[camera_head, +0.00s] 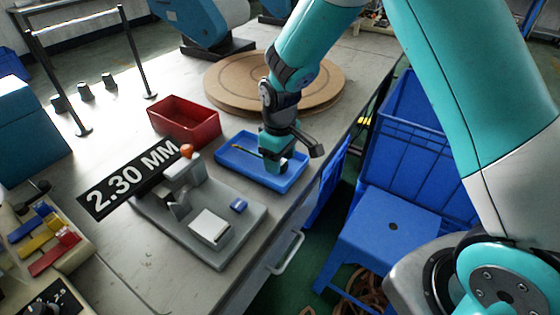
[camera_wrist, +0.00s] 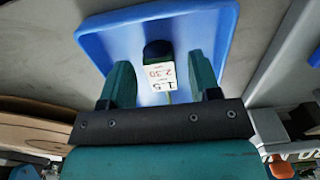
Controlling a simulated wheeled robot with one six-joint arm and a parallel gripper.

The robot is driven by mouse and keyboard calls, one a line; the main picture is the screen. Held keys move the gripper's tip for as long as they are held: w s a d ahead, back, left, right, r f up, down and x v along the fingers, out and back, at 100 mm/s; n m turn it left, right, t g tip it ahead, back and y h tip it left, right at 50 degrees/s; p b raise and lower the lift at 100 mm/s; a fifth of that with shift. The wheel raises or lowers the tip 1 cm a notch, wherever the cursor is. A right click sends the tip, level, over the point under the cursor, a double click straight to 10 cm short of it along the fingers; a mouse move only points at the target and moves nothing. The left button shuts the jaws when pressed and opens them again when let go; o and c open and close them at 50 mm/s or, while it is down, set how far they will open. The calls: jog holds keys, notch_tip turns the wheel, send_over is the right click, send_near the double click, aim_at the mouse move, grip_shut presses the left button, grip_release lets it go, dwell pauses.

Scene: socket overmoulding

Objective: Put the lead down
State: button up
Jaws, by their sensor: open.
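The lead (camera_wrist: 158,52) has a dark end and a white label with "1.5" and red "2.30" on it. It lies at the blue tray (camera_wrist: 105,38), between the two green fingers of my gripper (camera_wrist: 162,75). The fingers stand open, with a gap on each side of the lead. In the head view my gripper (camera_head: 274,166) is down in the blue tray (camera_head: 283,184). A thin dark and yellow part of the lead (camera_head: 245,150) shows to its left. The rest of the lead is hidden by my gripper.
A red bin (camera_head: 184,122) stands left of the tray. A grey fixture (camera_head: 210,228) with a "2.30 MM" sign is in front. A round wooden board (camera_head: 222,88) lies behind. The bench edge and a blue stool (camera_head: 385,228) are to the right.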

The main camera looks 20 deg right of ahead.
notch_tip(320, 180, up, 11)
jog(key=s+a+r+y, duration=0.2)
jog(key=s+r, duration=0.3)
jog(key=s, duration=0.7)
jog(key=s+a+r+y, duration=0.2)
jog(key=s+r, duration=0.3)
jog(key=s, duration=0.7)
jog(key=shift+s+a+r, duration=0.15)
jog(key=shift+s+a, duration=0.15)
jog(key=shift+s, duration=0.1)
jog(key=shift+r+p, duration=0.1)
jog(key=shift+p, duration=0.25)
